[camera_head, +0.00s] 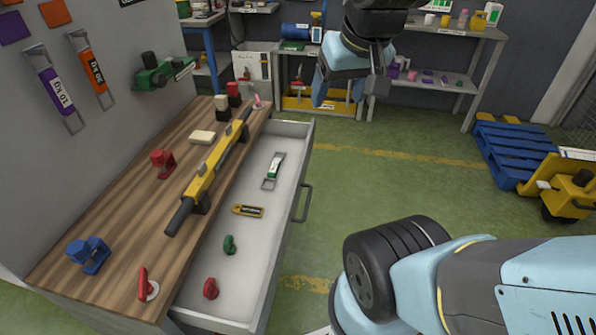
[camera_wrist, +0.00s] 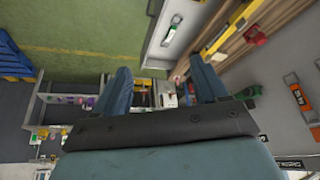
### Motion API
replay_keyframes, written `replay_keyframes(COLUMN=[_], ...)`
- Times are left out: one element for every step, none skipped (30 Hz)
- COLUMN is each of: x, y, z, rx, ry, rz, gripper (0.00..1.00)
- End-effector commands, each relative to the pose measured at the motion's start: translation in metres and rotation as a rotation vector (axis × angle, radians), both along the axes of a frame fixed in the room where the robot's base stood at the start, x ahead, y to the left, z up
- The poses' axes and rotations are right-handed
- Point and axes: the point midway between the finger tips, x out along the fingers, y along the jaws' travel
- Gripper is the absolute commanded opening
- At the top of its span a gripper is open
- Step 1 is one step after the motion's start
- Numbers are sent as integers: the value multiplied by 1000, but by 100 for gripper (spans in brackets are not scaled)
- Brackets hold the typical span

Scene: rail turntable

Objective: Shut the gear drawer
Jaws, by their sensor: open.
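The gear drawer (camera_head: 262,285) is pulled out from under a wooden workbench top (camera_head: 130,215). It is a long white drawer with a dark bar handle (camera_head: 304,203) on its front. Inside lie a green-and-white tool (camera_head: 274,170), a yellow tool (camera_head: 247,211), a green piece (camera_head: 229,244) and a red piece (camera_head: 211,288). My gripper (camera_head: 348,92) is open and empty, in the air beyond the drawer's far end and to its right. In the wrist view my gripper (camera_wrist: 160,88) has its two blue fingers wide apart, with part of the drawer (camera_wrist: 160,45) above them.
The bench carries a yellow bar tool (camera_head: 213,165), red and blue clamps and small blocks. Tools hang on the left wall. Shelves (camera_head: 440,75) stand at the back; a blue pallet (camera_head: 507,150) and yellow cart (camera_head: 570,185) stand right.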

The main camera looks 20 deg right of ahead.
Motion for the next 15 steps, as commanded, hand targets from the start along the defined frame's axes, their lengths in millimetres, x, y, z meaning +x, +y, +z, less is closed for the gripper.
replay_keyframes(x=[7,11,17,22,27,33,37,42,48,53,57,63,68,73,78], y=[-1,-1,-1,-1,-2,-3,-3,-4,-5,-6,-7,-8,-9,-10,-12], z=[-4,-6,-10,-12,-15,-18,-21,-24,-28,-31,-34,-39,-42,-46,-51], rx=[13,24,36,49,60,76,89,101,119,132,144,163,176,191,210], ry=[31,49,73,91,110,135,153,171,196,214,231,254,272,290,313], rz=[-20,-31,-48,-61,-74,-93,-107,-119,-138,-151,-165,-182,-197,-210,-229], gripper=[67,64,60,57,55,51,48,45,41,38,36,32,29,26,22])
